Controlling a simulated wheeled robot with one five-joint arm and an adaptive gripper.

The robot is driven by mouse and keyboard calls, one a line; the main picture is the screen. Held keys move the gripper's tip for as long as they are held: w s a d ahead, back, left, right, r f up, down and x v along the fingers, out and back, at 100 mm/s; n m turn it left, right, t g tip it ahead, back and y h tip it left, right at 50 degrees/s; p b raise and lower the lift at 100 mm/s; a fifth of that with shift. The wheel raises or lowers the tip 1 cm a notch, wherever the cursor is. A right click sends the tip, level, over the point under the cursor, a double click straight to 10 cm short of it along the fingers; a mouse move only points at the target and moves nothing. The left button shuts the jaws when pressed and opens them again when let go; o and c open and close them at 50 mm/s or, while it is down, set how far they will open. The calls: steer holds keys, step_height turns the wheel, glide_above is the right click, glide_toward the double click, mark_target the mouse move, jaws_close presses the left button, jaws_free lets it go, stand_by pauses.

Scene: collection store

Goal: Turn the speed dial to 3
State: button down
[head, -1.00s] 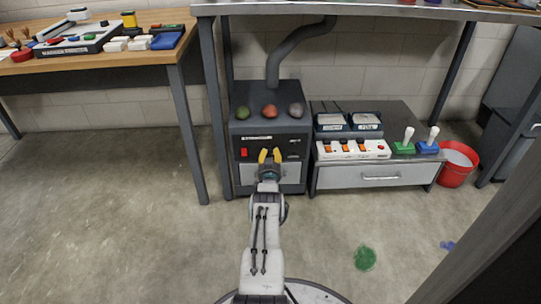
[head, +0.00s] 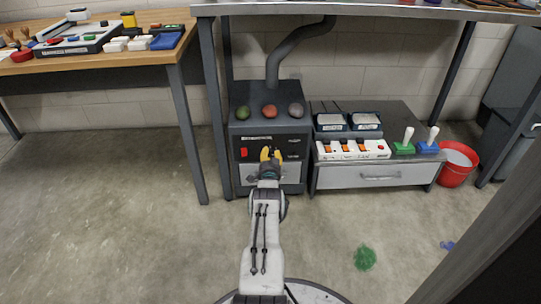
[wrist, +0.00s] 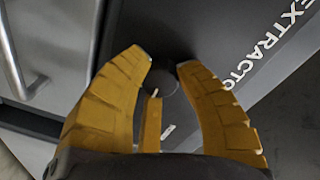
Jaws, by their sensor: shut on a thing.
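The dark extractor unit (head: 270,128) stands on the floor under the metal bench, and its lettering shows in the wrist view (wrist: 252,68). My gripper (head: 270,153) is at the unit's front face. In the wrist view, the yellow fingers (wrist: 166,64) are shut on a small round dark dial (wrist: 164,82) from both sides. A pale mark shows just below the dial. The dial is hidden behind the fingers in the head view, and I cannot read its setting.
A red switch (head: 244,153) is left of my gripper on the unit's face. Three rounded lumps, green, orange and grey, lie on top. A low cabinet (head: 377,176) with a power strip (head: 352,149) stands to the right. A red bucket (head: 457,163) is beyond it.

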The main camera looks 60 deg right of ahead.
steer(key=shift+w+a, duration=0.1)
steer(key=shift+w, duration=0.15)
steer(key=c, duration=1.1)
jaws_free()
steer(key=shift+o, duration=1.3)
steer(key=shift+s, duration=0.1)
steer(key=shift+s, duration=0.1)
steer(key=v, duration=1.1)
steer(key=shift+a, duration=0.4)
steer(key=shift+o, duration=0.2)
steer(key=shift+s, duration=0.1)
